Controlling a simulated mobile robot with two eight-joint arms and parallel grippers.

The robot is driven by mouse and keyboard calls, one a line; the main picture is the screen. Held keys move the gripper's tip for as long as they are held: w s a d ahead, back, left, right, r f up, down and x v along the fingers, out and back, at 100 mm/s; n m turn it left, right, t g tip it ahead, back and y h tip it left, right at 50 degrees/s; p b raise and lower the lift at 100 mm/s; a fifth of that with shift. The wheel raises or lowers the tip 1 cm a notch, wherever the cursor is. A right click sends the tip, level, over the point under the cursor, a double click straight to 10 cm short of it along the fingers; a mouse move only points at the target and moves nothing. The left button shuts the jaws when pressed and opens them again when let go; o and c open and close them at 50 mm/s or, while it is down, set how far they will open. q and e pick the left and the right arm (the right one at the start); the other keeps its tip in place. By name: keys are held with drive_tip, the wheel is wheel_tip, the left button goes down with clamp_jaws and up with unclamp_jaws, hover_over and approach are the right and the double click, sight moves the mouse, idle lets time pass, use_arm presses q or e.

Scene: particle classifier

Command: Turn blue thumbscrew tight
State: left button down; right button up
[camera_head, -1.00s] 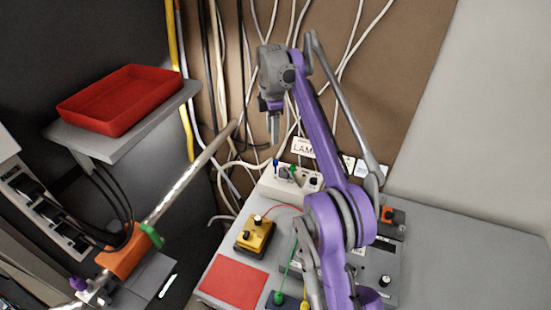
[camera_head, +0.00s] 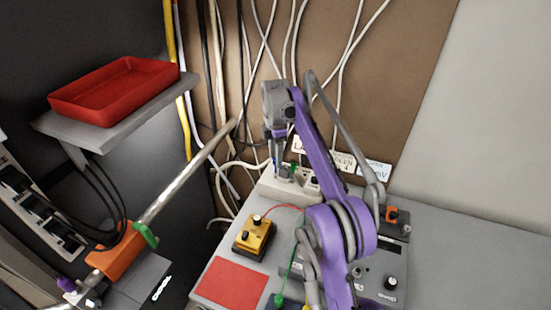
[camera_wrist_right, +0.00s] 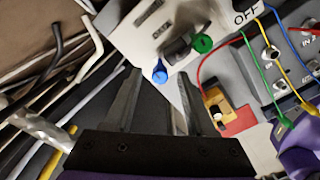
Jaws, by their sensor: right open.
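The blue thumbscrew (camera_wrist_right: 159,72) stands on the edge of a white box (camera_wrist_right: 150,30) in the right wrist view. A green thumbscrew (camera_wrist_right: 203,43) sits beside it. My right gripper (camera_wrist_right: 157,78) is open, its fingertips on either side of the blue thumbscrew in that picture; I cannot tell whether they touch it. In the head view the right gripper (camera_head: 276,145) points down over the white box (camera_head: 270,187), and its fingers largely hide the blue thumbscrew. My left gripper is not in view.
Cables hang behind the box. A yellow box (camera_head: 256,237) with black knobs and a red mat (camera_head: 230,284) lie on the grey table (camera_head: 470,255). A metal rod (camera_head: 190,177) slants at left, below a shelf holding a red tray (camera_head: 115,100).

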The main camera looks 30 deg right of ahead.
drive_tip(key=shift+f, duration=0.15)
drive_tip(key=shift+c, duration=0.3)
clamp_jaws()
